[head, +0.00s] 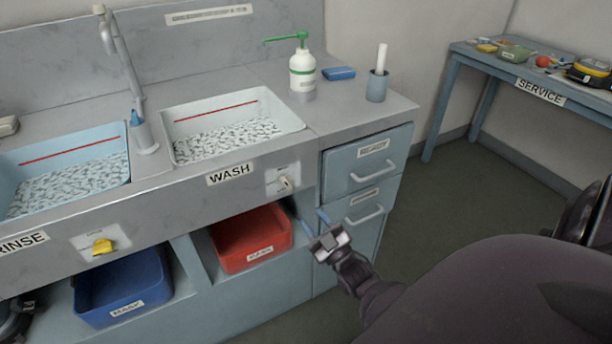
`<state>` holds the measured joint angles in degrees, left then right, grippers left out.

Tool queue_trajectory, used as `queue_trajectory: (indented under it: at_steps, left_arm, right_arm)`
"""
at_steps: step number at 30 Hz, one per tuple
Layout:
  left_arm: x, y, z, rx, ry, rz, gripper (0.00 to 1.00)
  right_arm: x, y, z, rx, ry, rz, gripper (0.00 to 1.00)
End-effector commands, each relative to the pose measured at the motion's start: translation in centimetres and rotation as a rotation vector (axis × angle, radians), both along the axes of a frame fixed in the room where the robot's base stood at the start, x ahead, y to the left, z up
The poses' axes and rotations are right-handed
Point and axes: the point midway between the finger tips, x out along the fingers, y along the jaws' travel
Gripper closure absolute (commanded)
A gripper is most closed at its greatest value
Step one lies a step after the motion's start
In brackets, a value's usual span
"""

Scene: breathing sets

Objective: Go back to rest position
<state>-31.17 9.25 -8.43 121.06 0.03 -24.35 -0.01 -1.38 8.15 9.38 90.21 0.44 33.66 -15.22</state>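My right gripper (315,220) is in front of the counter, near the drawer unit's left edge. Its two blue-tipped fingers are apart, with nothing between them. My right arm reaches in from the lower right. My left gripper's fingers do not show; only a dark part is visible at the lower left edge.
The wash basin (295,122) and rinse basin (20,158) hold water. A red bin (235,262) and blue bin (95,318) sit in the shelves below. A soap bottle (302,78) stands on the counter. A service table (460,50) is at right; floor between is clear.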

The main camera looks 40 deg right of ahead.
Motion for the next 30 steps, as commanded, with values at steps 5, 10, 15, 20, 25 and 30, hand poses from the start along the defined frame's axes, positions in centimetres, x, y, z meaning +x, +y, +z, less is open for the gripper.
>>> queue_trajectory:
  at_steps: [5,10,15,20,25,30]
  left_arm:
    - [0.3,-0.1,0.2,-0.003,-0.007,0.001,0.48]
    - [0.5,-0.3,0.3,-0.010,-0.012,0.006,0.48]
    - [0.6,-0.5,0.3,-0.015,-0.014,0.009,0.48]
    - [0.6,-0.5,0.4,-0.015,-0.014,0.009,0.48]
    - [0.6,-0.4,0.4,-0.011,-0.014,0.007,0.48]
    - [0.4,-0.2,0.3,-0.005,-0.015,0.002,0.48]
  right_arm:
    - [-0.4,0.1,-0.1,0.000,-0.001,0.000,0.61]
    - [-0.4,0.0,-0.1,0.000,-0.001,0.000,0.61]
    - [-0.4,0.0,-0.1,0.000,-0.001,0.000,0.61]
    - [-0.4,0.0,-0.1,0.002,-0.001,0.001,0.61]
    - [0.0,-0.2,-1.2,0.046,0.072,-0.001,0.61]
    - [1.2,1.0,-1.7,0.141,0.234,0.010,0.61]
